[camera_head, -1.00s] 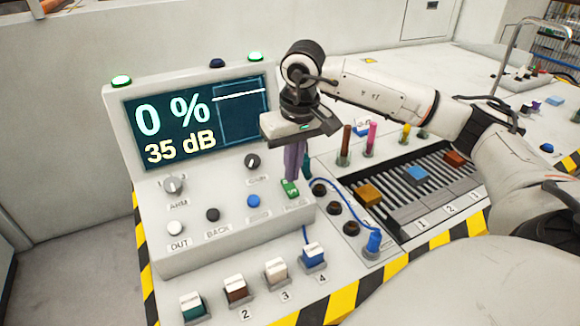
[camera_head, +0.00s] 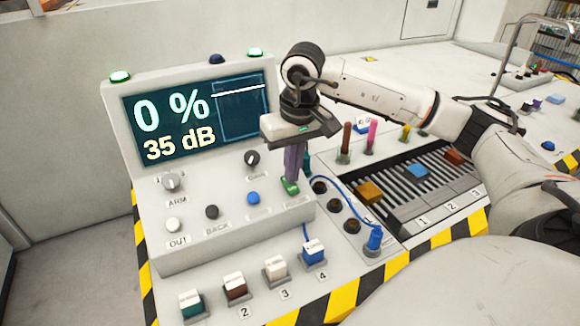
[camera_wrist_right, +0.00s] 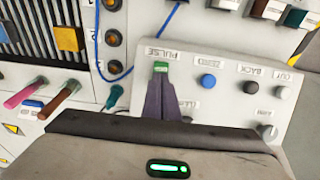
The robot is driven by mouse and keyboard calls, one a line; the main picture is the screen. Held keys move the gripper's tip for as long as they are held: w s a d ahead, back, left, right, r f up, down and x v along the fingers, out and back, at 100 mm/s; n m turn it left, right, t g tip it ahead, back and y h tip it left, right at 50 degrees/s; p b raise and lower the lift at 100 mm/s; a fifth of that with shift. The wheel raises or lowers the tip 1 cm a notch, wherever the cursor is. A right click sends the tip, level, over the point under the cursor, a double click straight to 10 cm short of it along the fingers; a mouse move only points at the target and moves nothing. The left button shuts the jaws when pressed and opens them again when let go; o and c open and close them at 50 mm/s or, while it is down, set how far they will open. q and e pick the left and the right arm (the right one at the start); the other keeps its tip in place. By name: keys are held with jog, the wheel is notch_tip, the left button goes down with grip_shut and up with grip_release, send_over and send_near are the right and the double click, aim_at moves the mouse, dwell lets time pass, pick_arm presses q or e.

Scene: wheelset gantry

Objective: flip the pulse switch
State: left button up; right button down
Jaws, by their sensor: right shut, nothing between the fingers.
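In the head view the green switch (camera_head: 290,187) shows just below my right gripper (camera_head: 291,178). In the right wrist view the green switch (camera_wrist_right: 161,67) lies under the PULSE label, right at the tips of my right gripper (camera_wrist_right: 161,76). The purple fingers are shut with nothing between them. The tips appear to touch the switch and hide part of it. My left gripper is not in view.
The screen (camera_head: 195,122) reads 0 % and 35 dB. A blue button (camera_head: 253,199), a dark button (camera_head: 212,212) and knobs sit left of the switch. A blue cable (camera_head: 345,200) and dark sockets (camera_head: 336,207) lie to its right. Numbered blocks (camera_head: 276,269) stand in front.

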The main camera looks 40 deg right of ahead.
aim_at(292, 187)
jog(key=shift+f+b, duration=0.55)
jog(key=shift+f, duration=0.25)
jog(key=shift+r, duration=0.1)
notch_tip(292, 187, up, 7)
jog(key=p, duration=0.5)
jog(key=shift+p, duration=0.3)
dwell(0.7)
